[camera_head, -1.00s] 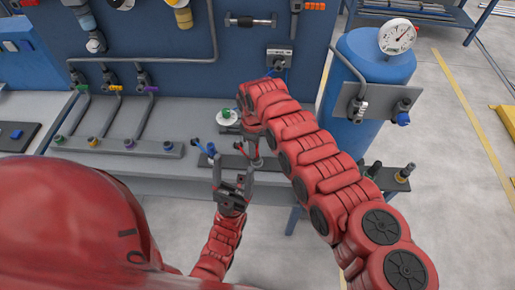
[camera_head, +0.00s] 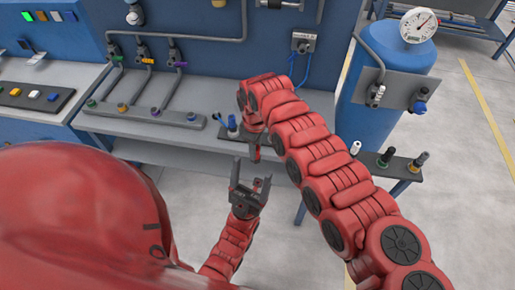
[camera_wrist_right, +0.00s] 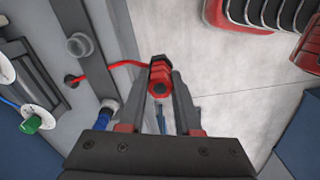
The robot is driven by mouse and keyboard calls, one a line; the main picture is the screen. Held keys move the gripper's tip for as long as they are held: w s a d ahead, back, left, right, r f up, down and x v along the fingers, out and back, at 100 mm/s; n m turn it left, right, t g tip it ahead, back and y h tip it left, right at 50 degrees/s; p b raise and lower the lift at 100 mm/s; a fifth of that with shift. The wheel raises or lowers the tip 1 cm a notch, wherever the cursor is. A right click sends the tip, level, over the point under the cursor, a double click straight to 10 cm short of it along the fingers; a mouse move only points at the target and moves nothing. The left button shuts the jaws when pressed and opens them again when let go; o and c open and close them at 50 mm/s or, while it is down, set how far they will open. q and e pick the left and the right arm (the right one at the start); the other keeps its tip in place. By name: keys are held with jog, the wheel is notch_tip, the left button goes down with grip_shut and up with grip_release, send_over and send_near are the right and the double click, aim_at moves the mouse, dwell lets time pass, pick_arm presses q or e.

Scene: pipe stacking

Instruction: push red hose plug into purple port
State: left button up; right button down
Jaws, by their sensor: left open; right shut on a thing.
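The red hose plug (camera_wrist_right: 160,78) is between the fingers of my right gripper (camera_wrist_right: 160,98) in the right wrist view. A thin red hose (camera_wrist_right: 115,66) runs left from it to a grey fitting. In the head view my right gripper (camera_head: 254,150) hangs at the bench's front edge, partly hidden by my arm. The purple port (camera_head: 155,112) is on the grey manifold bar on the bench, well to the left of the plug. A pipe valve with a purple band (camera_head: 181,64) is above it. My left gripper (camera_head: 249,186) is open and empty, in front of the bench.
The manifold bar also carries a green port (camera_head: 91,103), a yellow port (camera_head: 122,108) and a blue port (camera_head: 191,117). A blue tank (camera_head: 385,95) with a gauge stands right of the bench. A holder with fittings (camera_head: 388,166) sits in front of it. Clear floor lies right.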

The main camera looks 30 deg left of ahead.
jog(key=shift+s+r, duration=0.1)
jog(key=shift+r, duration=0.1)
jog(key=shift+r+p, duration=0.65)
jog(key=shift+r, duration=0.65)
jog(key=shift+r+p, duration=0.35)
jog(key=shift+r, duration=2.25)
